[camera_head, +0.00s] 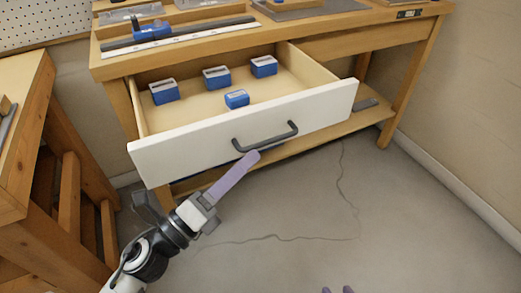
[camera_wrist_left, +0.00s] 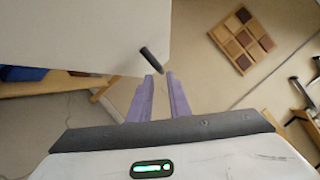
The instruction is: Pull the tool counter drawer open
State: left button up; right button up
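The tool counter drawer (camera_head: 250,116) stands well out from the wooden counter, its inside in plain sight. Its white front carries a dark bar handle (camera_head: 265,137). My left gripper (camera_head: 253,155) has its purple fingertips just below the left part of the handle, very close to it. In the left wrist view the handle (camera_wrist_left: 151,59) shows just beyond the fingertips (camera_wrist_left: 162,75), which have a narrow gap between them. I see no grip on the handle.
Several blue boxes (camera_head: 164,92) sit in the drawer. Tools lie on the counter top (camera_head: 180,36). Another wooden bench (camera_head: 25,150) stands at the left, near my left arm. The floor (camera_head: 300,220) in front of the drawer is clear.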

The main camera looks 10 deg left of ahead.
pick_arm(q)
jog(key=v, duration=0.3)
jog(key=shift+s+a, duration=0.1)
pick_arm(e)
jog(key=shift+s, duration=0.25)
